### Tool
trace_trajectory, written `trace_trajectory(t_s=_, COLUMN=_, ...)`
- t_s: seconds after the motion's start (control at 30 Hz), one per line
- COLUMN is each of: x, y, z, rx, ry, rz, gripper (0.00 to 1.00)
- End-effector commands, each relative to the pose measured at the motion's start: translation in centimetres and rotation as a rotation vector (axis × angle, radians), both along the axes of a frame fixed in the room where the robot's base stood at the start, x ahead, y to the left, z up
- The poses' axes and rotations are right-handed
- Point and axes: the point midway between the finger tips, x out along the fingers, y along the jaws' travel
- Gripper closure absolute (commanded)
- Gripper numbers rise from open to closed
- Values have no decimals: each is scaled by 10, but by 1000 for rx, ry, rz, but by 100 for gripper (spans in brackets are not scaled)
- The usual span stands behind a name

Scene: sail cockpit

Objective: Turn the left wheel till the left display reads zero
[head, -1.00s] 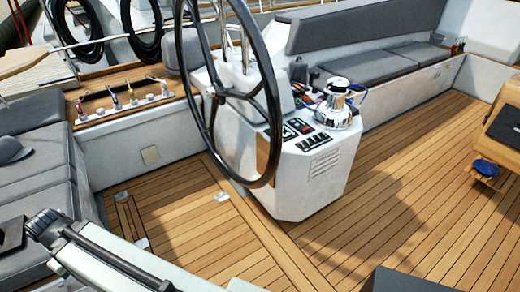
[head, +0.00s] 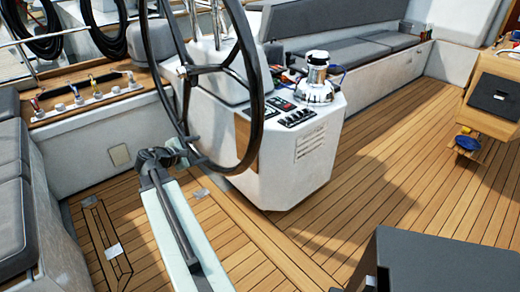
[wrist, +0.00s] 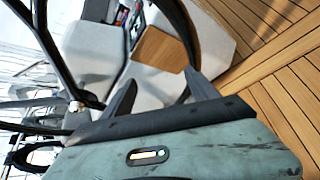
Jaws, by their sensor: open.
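The steering wheel (head: 189,72) is large and dark with a thin rim and spokes; it stands upright in front of a white pedestal (head: 285,165). It is the only wheel clearly seen. My gripper (head: 176,151) is at the lower left of the rim in the head view. In the wrist view my gripper (wrist: 160,82) is open, with its two dark fingers apart, and the wheel rim (wrist: 184,30) runs down close to the right finger. I cannot tell whether they touch. Dark panels (head: 284,104) sit on the pedestal top; no reading is legible on them.
A chrome winch (head: 317,80) stands on the pedestal. Grey-cushioned benches (head: 345,52) line the back and left. A dark grey block (head: 430,260) is at the lower right, and a wooden table (head: 490,95) at the right.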

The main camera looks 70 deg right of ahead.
Motion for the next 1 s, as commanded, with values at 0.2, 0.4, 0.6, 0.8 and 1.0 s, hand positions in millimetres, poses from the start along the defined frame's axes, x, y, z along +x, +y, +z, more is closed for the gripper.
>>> trace_trajectory(t_s=0.2, x=-131, y=-110, z=2, rx=-192, ry=544, rz=-16, gripper=32)
trace_trajectory(t_s=0.4, x=-158, y=-127, z=17, rx=-217, ry=696, rz=-20, gripper=32)
trace_trajectory(t_s=0.6, x=-162, y=-142, z=19, rx=-216, ry=695, rz=-22, gripper=32)
trace_trajectory(t_s=0.8, x=-175, y=-178, z=19, rx=-215, ry=693, rz=-22, gripper=32)
trace_trajectory(t_s=1.0, x=-183, y=-197, z=19, rx=-216, ry=692, rz=-19, gripper=32)
